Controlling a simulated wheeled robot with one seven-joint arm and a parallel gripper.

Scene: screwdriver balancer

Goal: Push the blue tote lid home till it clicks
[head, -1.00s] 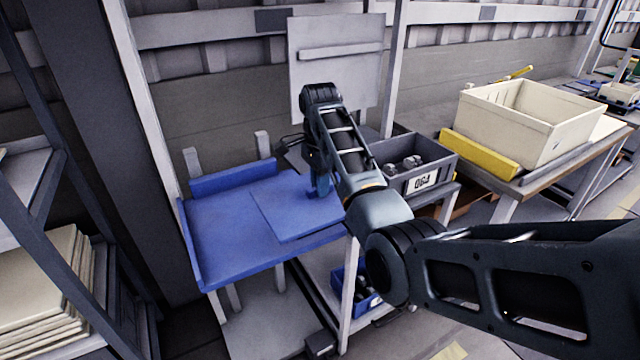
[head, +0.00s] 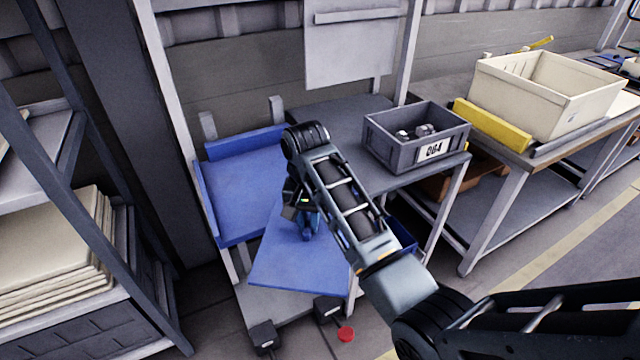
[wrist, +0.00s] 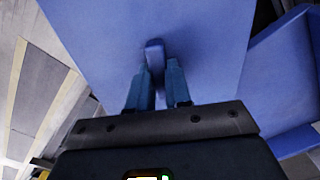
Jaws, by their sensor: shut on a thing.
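The blue lid (head: 295,262) is a flat panel with a small upright handle. My gripper (head: 308,228) is shut on that handle and holds the lid over the front edge of the bench, turned askew to it. In the wrist view the handle (wrist: 154,52) stands between the fingertips of my gripper (wrist: 160,72), with the lid (wrist: 205,50) spread beyond. A blue tray-like surface (head: 240,195) with raised left and back edges lies on the bench behind the lid. A blue bin (head: 402,236), mostly hidden by my arm, sits lower down. I cannot tell which is the tote.
A grey bin (head: 380,145) marked 064 holds metal parts on the bench's right. A cream crate (head: 560,105) and a yellow bar (head: 490,125) are on the right table. A shelf (head: 60,290) with stacked boards stands left. A red button (head: 346,334) is near the floor.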

